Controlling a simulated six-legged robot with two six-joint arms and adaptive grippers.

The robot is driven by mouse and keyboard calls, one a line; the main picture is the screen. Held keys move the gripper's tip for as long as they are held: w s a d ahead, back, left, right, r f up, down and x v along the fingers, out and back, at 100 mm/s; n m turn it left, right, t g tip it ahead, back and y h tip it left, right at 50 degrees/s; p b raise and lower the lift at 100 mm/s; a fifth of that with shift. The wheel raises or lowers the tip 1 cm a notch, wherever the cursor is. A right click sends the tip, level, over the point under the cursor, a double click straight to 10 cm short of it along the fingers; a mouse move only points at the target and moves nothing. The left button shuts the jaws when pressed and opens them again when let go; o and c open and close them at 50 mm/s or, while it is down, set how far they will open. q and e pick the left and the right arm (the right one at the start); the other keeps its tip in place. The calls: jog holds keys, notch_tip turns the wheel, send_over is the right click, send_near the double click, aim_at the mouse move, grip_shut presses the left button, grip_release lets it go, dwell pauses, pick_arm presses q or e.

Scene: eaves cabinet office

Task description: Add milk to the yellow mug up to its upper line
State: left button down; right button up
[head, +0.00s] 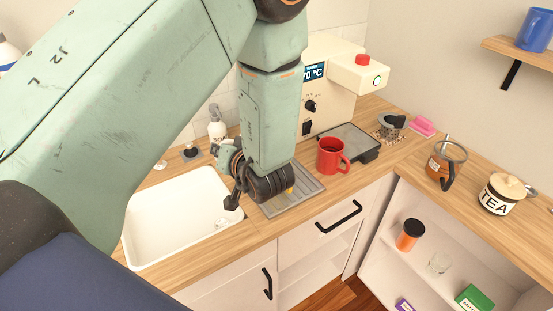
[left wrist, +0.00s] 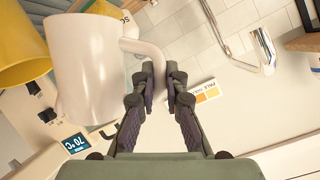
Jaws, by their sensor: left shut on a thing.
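My left gripper (left wrist: 160,75) is shut on the handle of a white jug (left wrist: 88,70) in the left wrist view. The yellow mug (left wrist: 20,45) is beside the jug at the left edge of that view, partly cut off and partly behind the jug. In the head view my left gripper (head: 236,186) is over the counter between the sink and the metal drip tray. Only a small yellow patch (head: 289,190), apparently the mug, shows beside my wrist there. The jug is hidden in the head view. The mug's upper line and any milk are not visible.
A red mug (head: 331,155) stands right of the drip tray (head: 304,188), near the cream machine (head: 330,75) reading 70 °C. The white sink (head: 180,222) is left. A glass jug (head: 441,165) and tea jar (head: 502,193) stand on the right counter.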

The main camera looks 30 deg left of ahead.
pick_arm(q)
jog(key=shift+w+d+r+m+p, duration=0.15)
jog(key=shift+r+m+p, duration=0.25)
jog(key=shift+r+p, duration=0.6)
jog(key=shift+f, duration=0.3)
jog(key=shift+w+r+g+y+p, duration=0.25)
jog(key=shift+r+p, duration=0.2)
jog(key=shift+p, duration=0.6)
jog(key=shift+s, duration=0.1)
jog(key=shift+s+f+n+b, duration=0.25)
jog(key=shift+f+n+b, duration=0.15)
jog(key=shift+f+b, duration=0.55)
dwell(0.3)
